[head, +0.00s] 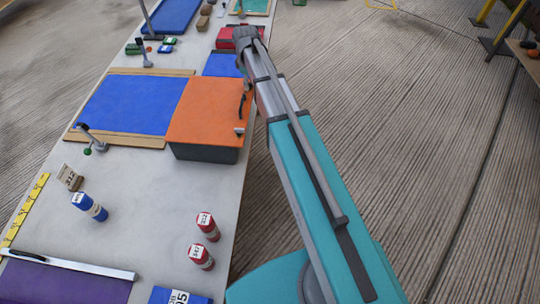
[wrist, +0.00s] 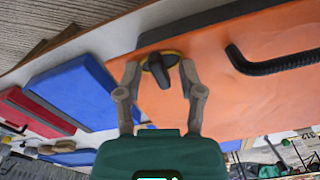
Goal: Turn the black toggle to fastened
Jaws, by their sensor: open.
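The black toggle (wrist: 158,71) sits on a yellow-edged round plate near one edge of the orange lid. In the wrist view it stands nearly along the picture's vertical, slightly tilted. My gripper (wrist: 159,74) is open, with one finger on each side of the toggle. A small gap shows beside each finger; contact cannot be told for sure.
A curved black handle (wrist: 275,64) rises from the orange lid to the right of the toggle. A blue block (wrist: 72,92) and a red box (wrist: 30,113) lie to the left. Red cans (head: 208,226) and a blue can (head: 90,207) stand on the table (head: 145,195).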

